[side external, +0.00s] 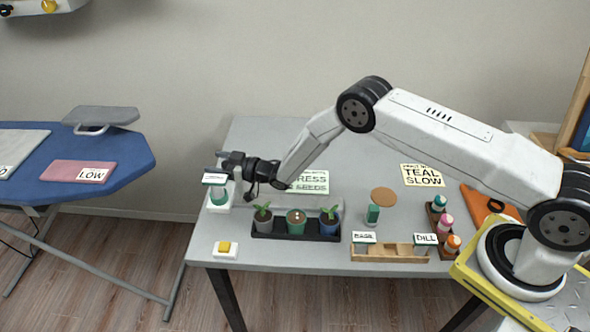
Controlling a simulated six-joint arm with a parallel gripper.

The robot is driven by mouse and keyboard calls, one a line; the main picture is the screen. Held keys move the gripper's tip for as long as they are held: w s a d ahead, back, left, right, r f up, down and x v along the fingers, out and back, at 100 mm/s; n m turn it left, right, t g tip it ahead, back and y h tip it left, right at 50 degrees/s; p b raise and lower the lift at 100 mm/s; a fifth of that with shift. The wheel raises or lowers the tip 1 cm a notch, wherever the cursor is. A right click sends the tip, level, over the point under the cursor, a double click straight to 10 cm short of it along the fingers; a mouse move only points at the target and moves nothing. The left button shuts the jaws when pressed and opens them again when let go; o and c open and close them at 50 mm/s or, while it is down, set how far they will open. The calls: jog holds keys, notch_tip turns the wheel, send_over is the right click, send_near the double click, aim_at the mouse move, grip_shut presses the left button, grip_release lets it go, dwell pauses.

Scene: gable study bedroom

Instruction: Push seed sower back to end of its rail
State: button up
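What looks like the seed sower, a small teal-and-white unit with a label (217,195), stands at the left end of the grey table. A pale grey bar, probably its rail (285,201), runs behind a black tray (262,235) of three pots. My gripper (219,163) is at the table's left end, pointing left, just above and behind the labelled unit. I cannot tell whether it touches the unit. Its fingertips are small and partly merge with the pale parts around them, so their opening is unclear.
A yellow button on a white base (225,248) sits at the front left. An ironing board (85,160) is left, apart from the table.

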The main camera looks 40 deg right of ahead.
jog(key=shift+s+d, duration=0.15)
jog(key=shift+s, duration=0.05)
jog(key=v, duration=0.7)
jog(key=shift+s, duration=0.2)
dwell(0.3)
jog(key=shift+d, duration=0.1)
jog(key=s+d+r+m+g+h, duration=0.4)
jog(key=s+d+r+g+h, duration=0.15)
jog(key=d+r+h, duration=0.3)
jog(key=s+d+r+g, duration=0.1)
jog(key=s+g, duration=0.1)
jog(key=s, duration=0.6)
jog(key=s+d+r+m+g, duration=0.1)
jog(key=s+d+r+g, duration=0.1)
jog(key=s, duration=0.6)
jog(key=s+d+r+m+g+h, duration=0.1)
jog(key=s+r+g, duration=0.1)
jog(key=s, duration=0.7)
jog(key=shift+d+g, duration=0.25)
jog(key=shift+g, duration=0.3)
